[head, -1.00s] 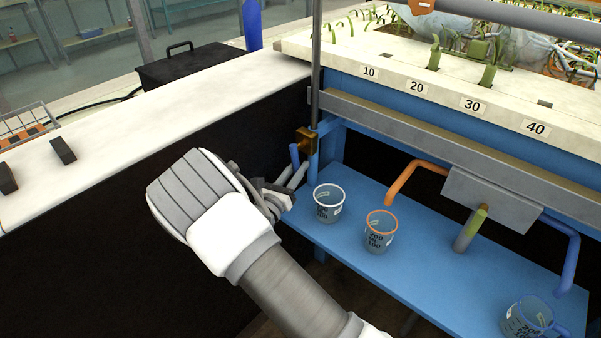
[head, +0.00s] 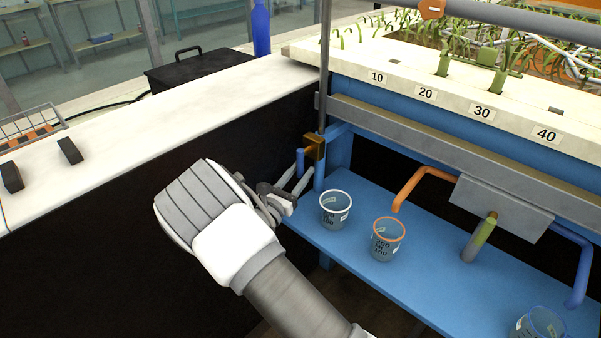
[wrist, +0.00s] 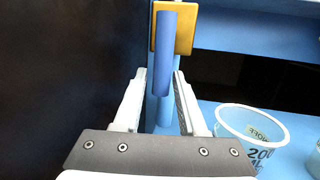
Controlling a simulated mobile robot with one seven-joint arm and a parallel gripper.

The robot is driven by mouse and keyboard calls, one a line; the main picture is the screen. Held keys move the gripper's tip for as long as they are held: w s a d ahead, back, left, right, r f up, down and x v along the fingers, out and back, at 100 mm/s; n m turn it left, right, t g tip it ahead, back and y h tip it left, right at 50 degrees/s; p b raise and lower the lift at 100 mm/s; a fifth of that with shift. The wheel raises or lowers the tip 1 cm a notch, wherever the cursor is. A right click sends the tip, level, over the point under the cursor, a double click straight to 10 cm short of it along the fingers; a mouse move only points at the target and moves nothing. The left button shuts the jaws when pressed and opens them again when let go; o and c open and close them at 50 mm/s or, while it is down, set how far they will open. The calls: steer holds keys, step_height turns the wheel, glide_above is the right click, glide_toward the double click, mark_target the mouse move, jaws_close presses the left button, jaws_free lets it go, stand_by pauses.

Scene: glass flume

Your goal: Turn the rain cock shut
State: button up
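The rain cock has a brass body (head: 315,146) at the foot of a thin upright pipe, and a blue lever (head: 300,160) pointing down. In the wrist view the brass body (wrist: 184,30) is at the top and the blue lever (wrist: 163,50) hangs down in front of it. My gripper (head: 300,182) is just below the lever in the head view. In the wrist view my gripper (wrist: 159,76) is open, with the lever's lower part between its fingertips in the picture. Gaps show on both sides; I cannot tell how deep the lever sits between the fingers.
A white-rimmed beaker (head: 336,210) stands close right of my gripper on the blue shelf (head: 420,270). An orange-rimmed beaker (head: 384,240) and a blue-rimmed one (head: 540,325) stand farther right. A dark-sided bench (head: 150,125) is on the left.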

steer(key=shift+o, duration=0.6)
steer(key=p+v, duration=0.3)
steer(key=v, duration=1.4)
steer(key=shift+s, duration=0.15)
